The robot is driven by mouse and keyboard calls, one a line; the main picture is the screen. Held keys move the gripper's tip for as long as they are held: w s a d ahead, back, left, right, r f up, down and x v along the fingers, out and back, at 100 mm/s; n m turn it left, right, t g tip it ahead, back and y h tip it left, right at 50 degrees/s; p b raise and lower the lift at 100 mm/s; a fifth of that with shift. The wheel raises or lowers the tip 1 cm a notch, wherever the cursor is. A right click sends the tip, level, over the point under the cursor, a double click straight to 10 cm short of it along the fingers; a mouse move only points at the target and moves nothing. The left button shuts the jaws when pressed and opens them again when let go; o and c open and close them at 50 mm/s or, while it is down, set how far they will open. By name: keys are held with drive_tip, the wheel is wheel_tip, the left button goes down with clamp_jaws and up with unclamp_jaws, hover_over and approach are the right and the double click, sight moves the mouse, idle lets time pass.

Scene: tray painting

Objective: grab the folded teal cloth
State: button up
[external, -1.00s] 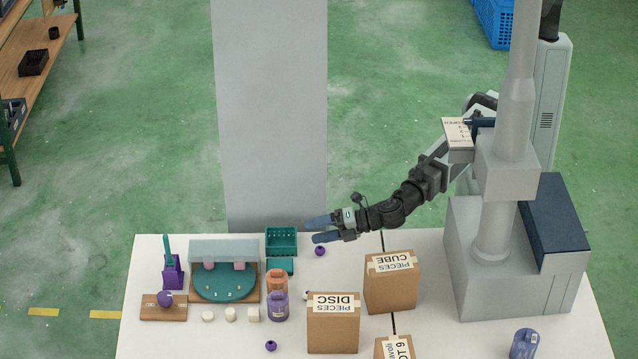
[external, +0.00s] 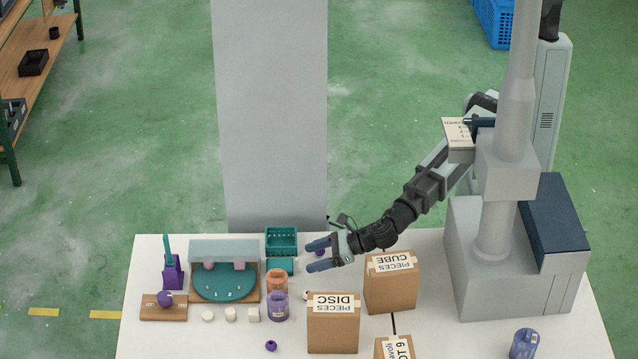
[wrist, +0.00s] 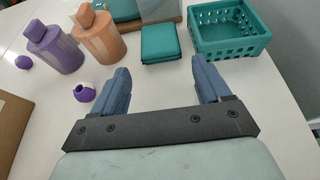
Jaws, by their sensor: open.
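The folded teal cloth (wrist: 160,43) lies flat on the white table in the wrist view, just ahead of my fingers, between the orange bottle and the teal basket. In the external view the cloth (external: 280,266) lies in front of the basket, left of my gripper. My gripper (external: 313,256) is open and empty, with its fingers pointing toward the cloth. In the wrist view the gripper (wrist: 160,84) shows two blue fingers spread apart, with bare table between them. The fingertips are short of the cloth and not touching it.
A teal perforated basket (wrist: 230,30) stands right of the cloth. An orange bottle (wrist: 97,40) and a purple bottle (wrist: 54,48) stand to its left. A small purple and white piece (wrist: 85,92) is near my left finger. Cardboard boxes (external: 333,330) stand close by.

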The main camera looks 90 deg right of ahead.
sight(292, 263)
drive_tip(key=shift+x, duration=3.3)
drive_tip(key=c, duration=0.8)
